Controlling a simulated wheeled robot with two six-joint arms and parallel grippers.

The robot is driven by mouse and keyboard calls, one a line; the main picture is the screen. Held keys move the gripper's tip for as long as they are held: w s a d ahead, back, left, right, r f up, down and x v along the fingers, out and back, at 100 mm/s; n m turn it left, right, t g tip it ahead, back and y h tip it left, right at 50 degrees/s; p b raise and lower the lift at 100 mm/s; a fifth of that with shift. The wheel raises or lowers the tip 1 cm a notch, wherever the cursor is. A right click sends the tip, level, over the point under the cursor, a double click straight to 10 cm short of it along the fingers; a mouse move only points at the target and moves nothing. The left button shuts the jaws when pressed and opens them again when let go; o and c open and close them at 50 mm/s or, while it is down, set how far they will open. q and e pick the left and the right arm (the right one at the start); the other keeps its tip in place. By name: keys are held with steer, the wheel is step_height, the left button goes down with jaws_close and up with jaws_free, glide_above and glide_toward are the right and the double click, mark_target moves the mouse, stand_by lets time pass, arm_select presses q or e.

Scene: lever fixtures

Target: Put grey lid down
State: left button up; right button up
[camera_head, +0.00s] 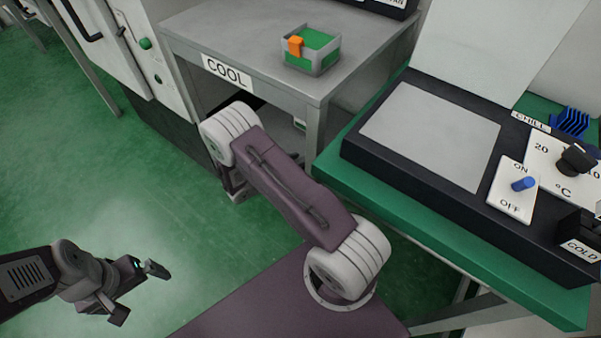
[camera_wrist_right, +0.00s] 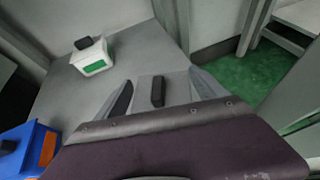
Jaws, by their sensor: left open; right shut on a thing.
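The grey lid (camera_wrist_right: 174,82), a flat pale plate with a black block handle (camera_wrist_right: 157,91), shows in the right wrist view between the fingers of my right gripper (camera_wrist_right: 160,82). The right gripper is shut on it, over or near a grey tabletop (camera_wrist_right: 120,65); whether the lid touches that surface I cannot tell. In the head view the right gripper and lid are hidden; only my right arm's links show. My left gripper (camera_head: 137,292) is open and empty at the lower left of the head view, above the green floor.
In the right wrist view, a white box (camera_wrist_right: 92,57) with a green panel and black handle stands ahead left; a blue box (camera_wrist_right: 28,150) is at lower left. In the head view, an open green-grey bin (camera_head: 312,55) sits on the COOL table (camera_head: 240,45). The CHILL unit (camera_head: 430,130) is at right.

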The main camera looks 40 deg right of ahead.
steer(key=shift+f+b, duration=0.9)
steer(key=shift+f, duration=1)
steer(key=o, duration=1.4)
steer(key=shift+o, duration=0.2)
steer(key=shift+r, duration=0.1)
